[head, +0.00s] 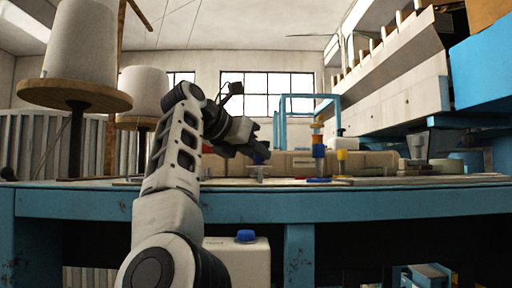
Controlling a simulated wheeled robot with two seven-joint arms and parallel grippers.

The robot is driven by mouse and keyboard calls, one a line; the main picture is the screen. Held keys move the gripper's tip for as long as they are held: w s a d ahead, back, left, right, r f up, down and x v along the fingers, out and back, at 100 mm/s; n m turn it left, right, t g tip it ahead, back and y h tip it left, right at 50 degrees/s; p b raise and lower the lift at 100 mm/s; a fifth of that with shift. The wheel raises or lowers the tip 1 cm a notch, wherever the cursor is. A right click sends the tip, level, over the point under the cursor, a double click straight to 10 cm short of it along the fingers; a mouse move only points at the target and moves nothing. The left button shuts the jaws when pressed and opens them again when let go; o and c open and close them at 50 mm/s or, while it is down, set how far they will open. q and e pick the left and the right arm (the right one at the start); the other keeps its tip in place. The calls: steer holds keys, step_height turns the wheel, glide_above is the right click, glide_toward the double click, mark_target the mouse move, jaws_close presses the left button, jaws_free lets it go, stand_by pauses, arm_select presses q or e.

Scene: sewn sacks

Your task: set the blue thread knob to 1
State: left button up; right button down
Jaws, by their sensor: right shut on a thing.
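My right gripper (257,149) is at the middle of the picture, reached out over the workbench. It is shut on a small dark blue knob (260,159), of which only a little shows below the fingers. The knob sits on a thin stand with a pale foot on the bench. Its marks and which number it points to cannot be read from here. My left gripper is not in view.
The blue-edged bench (400,203) runs across the view. Right of the gripper stand a blue-and-yellow post (318,152) and a yellow knob (341,155). Long tan sacks (376,162) lie behind. Large white thread cones (80,45) on wooden discs stand left.

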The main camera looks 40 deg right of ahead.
steer(key=shift+w+m+g, duration=0.1)
steer(key=shift+m+g, duration=0.5)
steer(key=shift+g, duration=0.1)
steer(key=shift+m+g, duration=0.3)
steer(key=shift+g, duration=0.1)
steer(key=c, duration=1.2)
jaws_free()
steer(key=shift+c, duration=0.2)
